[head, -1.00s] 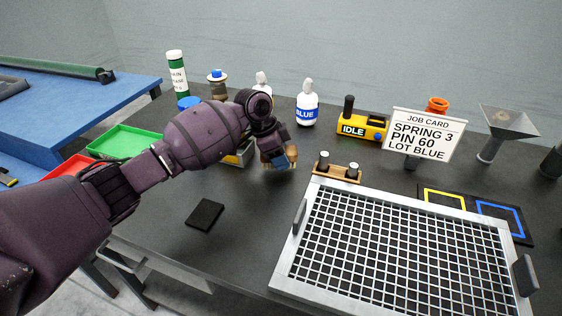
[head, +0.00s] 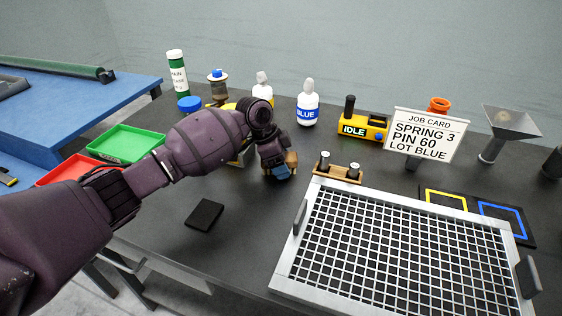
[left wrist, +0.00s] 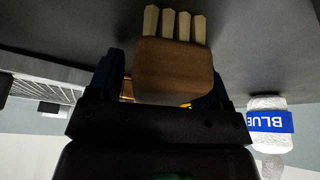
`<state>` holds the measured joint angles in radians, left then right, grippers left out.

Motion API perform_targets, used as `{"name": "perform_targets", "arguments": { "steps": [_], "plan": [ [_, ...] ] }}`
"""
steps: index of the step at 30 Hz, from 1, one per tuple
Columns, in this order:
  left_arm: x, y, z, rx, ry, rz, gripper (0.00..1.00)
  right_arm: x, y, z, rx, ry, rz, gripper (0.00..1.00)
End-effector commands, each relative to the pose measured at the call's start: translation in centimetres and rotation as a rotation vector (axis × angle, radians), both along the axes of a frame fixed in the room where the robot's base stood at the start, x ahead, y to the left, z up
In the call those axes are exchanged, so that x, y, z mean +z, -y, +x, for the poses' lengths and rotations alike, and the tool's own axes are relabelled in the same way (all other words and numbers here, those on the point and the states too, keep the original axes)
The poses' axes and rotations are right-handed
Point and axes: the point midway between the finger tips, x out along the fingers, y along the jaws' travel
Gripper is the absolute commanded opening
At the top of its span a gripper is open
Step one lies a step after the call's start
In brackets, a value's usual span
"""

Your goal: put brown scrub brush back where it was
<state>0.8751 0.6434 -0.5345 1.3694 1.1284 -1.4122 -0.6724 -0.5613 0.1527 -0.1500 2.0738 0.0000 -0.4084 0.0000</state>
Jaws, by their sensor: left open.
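The brown scrub brush (left wrist: 174,68) has a wooden block body and pale bristles. In the left wrist view it sits between the fingers of my left gripper (left wrist: 166,85), with its bristles toward the dark tabletop. The fingers stand apart, with a gap showing at the left side of the brush. In the head view my left gripper (head: 280,168) is low over the table, left of the small wooden holder, and mostly hides the brush (head: 291,160). I cannot tell whether the bristles touch the table. My right gripper is out of view.
A wooden holder with two pegs (head: 338,172) and a metal grid tray (head: 398,250) lie to the right. Behind stand a blue-labelled bottle (head: 307,104) and a yellow IDLE box (head: 362,130). A black pad (head: 204,215) lies in front, with bare table around it.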

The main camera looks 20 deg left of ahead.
Motion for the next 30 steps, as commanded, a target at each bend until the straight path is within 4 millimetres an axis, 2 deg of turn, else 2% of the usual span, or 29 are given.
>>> {"name": "perform_targets", "arguments": {
  "steps": [5,12,18,24,30],
  "plan": [
    [1.7,-0.5,-0.1,0.001,0.005,0.001,0.72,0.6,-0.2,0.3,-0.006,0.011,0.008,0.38],
    [6.1,-2.2,-0.7,0.001,0.006,0.001,0.72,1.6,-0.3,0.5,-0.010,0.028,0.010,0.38],
    [9.2,-3.4,-1.2,0.001,0.005,0.000,0.72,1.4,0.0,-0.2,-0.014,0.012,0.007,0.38],
    [10.9,-4.1,-1.5,-0.001,0.003,0.000,0.72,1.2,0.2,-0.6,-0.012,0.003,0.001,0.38],
    [11.3,-4.3,-1.6,-0.001,0.001,-0.001,0.72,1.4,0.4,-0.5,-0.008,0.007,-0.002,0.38]
  ]
}}
